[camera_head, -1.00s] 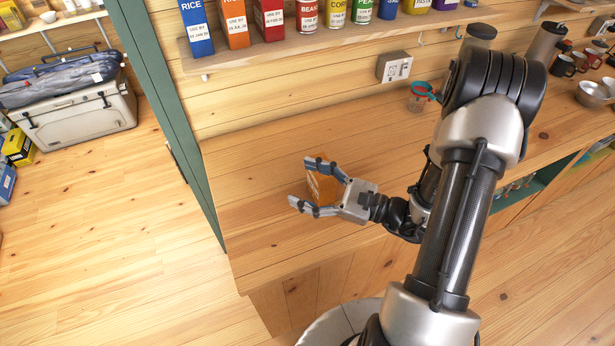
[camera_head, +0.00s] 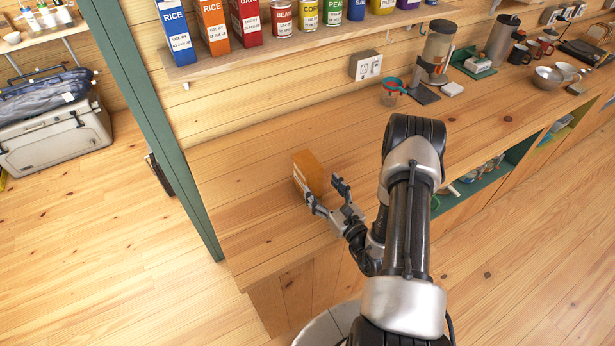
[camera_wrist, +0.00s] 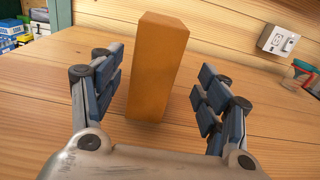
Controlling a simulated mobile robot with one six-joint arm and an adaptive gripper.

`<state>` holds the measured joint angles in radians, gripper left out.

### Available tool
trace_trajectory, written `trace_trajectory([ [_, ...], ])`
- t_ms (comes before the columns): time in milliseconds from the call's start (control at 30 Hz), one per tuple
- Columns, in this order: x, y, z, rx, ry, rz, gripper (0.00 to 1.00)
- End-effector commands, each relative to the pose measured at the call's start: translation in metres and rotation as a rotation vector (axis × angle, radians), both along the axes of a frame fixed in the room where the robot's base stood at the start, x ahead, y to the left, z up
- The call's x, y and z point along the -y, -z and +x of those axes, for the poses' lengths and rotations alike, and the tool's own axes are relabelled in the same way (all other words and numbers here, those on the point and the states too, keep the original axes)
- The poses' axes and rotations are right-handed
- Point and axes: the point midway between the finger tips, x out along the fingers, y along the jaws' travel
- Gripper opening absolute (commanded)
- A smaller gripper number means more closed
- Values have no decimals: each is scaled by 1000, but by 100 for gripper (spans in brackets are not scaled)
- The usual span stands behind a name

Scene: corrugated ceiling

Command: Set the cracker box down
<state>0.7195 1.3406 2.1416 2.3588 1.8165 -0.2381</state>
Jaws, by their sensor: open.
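The orange cracker box (camera_head: 309,171) stands upright on the wooden counter (camera_head: 245,215), near its left end. In the wrist view the box (camera_wrist: 156,68) rises between and beyond my fingers, with its base on the counter. My gripper (camera_head: 326,191) is open, on the near side of the box. In the wrist view both fingers of my gripper (camera_wrist: 159,90) are spread, with a gap to the box on each side. Part of the box's lower right side is near a finger in the head view.
A shelf (camera_head: 270,52) with boxes and cans runs above the counter. A measuring cup (camera_head: 391,92), a wall outlet (camera_head: 366,65) and a blender (camera_head: 437,50) are to the right. The counter around the box is clear. A green post (camera_head: 150,130) stands left.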

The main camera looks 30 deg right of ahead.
Motion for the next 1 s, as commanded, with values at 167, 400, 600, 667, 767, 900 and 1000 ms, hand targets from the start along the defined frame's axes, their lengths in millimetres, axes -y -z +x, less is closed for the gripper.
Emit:
trace_trajectory([
  [167, -2, 0, 26, 1, -2, -1, 69],
  [400, -5, 0, 44, 2, -3, -1, 69],
  [600, -9, 1, 74, 3, -3, -2, 69],
  [667, -9, 1, 80, 2, -2, -1, 69],
  [767, -8, 1, 84, 1, 0, 0, 69],
  [900, -8, 1, 84, 0, 0, 0, 69],
  [1000, -8, 1, 84, 0, 0, 0, 66],
])
